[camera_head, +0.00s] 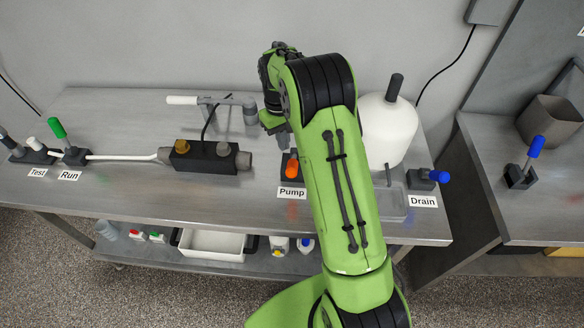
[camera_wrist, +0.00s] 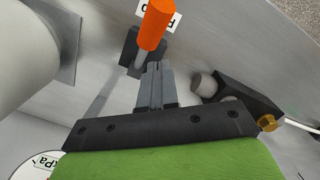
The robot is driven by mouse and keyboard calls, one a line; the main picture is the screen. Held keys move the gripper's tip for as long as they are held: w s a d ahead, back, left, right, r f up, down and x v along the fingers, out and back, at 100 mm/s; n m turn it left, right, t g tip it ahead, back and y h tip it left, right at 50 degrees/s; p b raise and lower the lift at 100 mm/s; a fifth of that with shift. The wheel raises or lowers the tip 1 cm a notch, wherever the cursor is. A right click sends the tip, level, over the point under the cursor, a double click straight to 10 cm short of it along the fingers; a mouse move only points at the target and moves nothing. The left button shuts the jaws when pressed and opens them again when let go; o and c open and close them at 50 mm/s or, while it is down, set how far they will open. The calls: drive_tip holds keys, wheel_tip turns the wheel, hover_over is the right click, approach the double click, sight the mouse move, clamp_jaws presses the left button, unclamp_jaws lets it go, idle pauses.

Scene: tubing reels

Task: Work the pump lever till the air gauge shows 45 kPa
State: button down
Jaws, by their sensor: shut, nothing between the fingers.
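The pump lever (camera_head: 292,168) has an orange handle and stands on a dark base behind the "Pump" label (camera_head: 291,192). In the wrist view the orange handle (camera_wrist: 155,25) is just beyond my fingertips. My gripper (camera_head: 284,142) is shut and empty, pointing down just behind the lever. In the wrist view its closed fingers (camera_wrist: 153,68) end near the lever's base; I cannot tell whether they touch. Part of a white dial marked "kPa" (camera_wrist: 40,164) shows at the lower left of the wrist view. Its needle and reading are out of view.
A white tank (camera_head: 388,130) stands right of my arm, near the blue "Drain" lever (camera_head: 438,177). A dark valve block (camera_head: 205,157) lies left of the pump. The green "Run" lever (camera_head: 58,130) is at far left. A second bench (camera_head: 480,150) is at right.

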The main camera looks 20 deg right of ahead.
wheel_tip(320, 180, up, 10)
drive_tip(key=shift+w+f+p, duration=0.15)
drive_tip(key=shift+w+p, duration=0.15)
drive_tip(key=shift+w, duration=0.15)
drive_tip(key=shift+a, duration=0.1)
idle(1.6)
drive_tip(key=s+a+r+t+b, duration=0.35)
drive_tip(key=s+r, duration=0.45)
drive_tip(key=s, duration=0.6)
drive_tip(key=s+a+f+t, duration=0.1)
drive_tip(key=s+f, duration=0.1)
drive_tip(key=s, duration=0.5)
drive_tip(key=s+a+f+m+t+b, duration=0.1)
drive_tip(key=s+f+t, duration=0.1)
drive_tip(key=s, duration=0.6)
drive_tip(key=shift+s+a+f, duration=0.2)
drive_tip(key=shift+s+f, duration=0.1)
drive_tip(key=shift+f, duration=0.2)
drive_tip(key=shift+s, duration=0.1)
